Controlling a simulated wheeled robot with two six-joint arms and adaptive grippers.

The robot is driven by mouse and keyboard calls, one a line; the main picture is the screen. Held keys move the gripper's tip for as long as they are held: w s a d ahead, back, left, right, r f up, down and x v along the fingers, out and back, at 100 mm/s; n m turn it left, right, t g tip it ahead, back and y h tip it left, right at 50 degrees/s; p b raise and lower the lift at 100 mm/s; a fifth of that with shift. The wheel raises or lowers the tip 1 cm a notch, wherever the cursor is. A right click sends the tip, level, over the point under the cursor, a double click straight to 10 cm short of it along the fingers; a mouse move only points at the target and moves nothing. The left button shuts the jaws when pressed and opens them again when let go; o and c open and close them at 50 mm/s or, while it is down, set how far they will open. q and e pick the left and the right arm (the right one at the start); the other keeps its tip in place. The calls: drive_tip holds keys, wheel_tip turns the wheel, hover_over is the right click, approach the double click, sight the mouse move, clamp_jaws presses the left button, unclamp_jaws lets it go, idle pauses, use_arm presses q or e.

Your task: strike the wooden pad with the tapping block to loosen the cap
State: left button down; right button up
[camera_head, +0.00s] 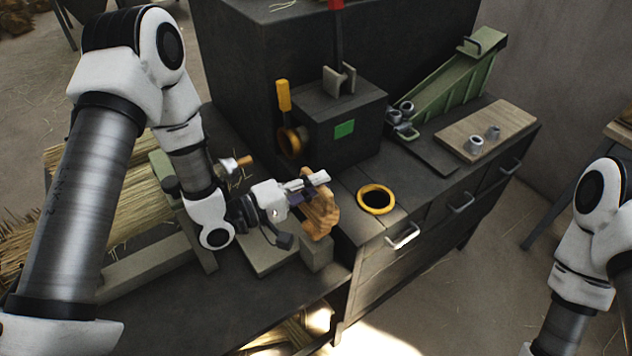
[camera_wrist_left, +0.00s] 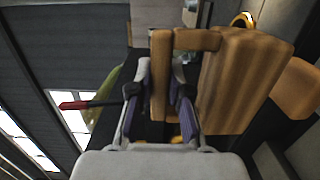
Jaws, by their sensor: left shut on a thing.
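The tapping block (camera_head: 320,215) is a brown wooden piece with a handle, held over the front edge of the dark bench. My left gripper (camera_head: 306,188) is shut on its handle. In the left wrist view the handle stands between the fingers (camera_wrist_left: 160,92), with the broad block (camera_wrist_left: 238,80) to their right. Another brown wooden surface (camera_wrist_left: 298,88) shows right of the block; I cannot tell whether it is the pad or whether they touch. I cannot clearly pick out the cap. My right arm is at the right edge, its gripper out of view.
A yellow ring (camera_head: 375,200) lies on the bench right of the block. A dark machine box (camera_head: 345,125) with a yellow handle (camera_head: 284,96) stands behind. A straw bundle (camera_head: 130,195) is at left. A board (camera_head: 488,132) with metal pieces and a green ramp (camera_head: 455,85) are at right.

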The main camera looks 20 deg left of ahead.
sight(306, 206)
use_arm(q)
wheel_tip(306, 206, down, 7)
drive_tip(key=b, duration=0.4)
drive_tip(key=shift+s+r+p, duration=0.1)
drive_tip(key=shift+r+p, duration=0.5)
drive_tip(key=shift+r, duration=0.15)
use_arm(e)
wheel_tip(306, 206, down, 4)
drive_tip(key=shift+f, duration=0.1)
use_arm(q)
drive_tip(key=shift+r, duration=0.1)
drive_tip(key=r+p, duration=0.4)
drive_tip(key=shift+w+r, duration=0.2)
drive_tip(key=shift+r, duration=0.4)
drive_tip(key=shift+s, duration=0.15)
drive_tip(key=shift+f, duration=0.1)
use_arm(e)
wheel_tip(306, 206, up, 4)
drive_tip(key=shift+r, duration=0.1)
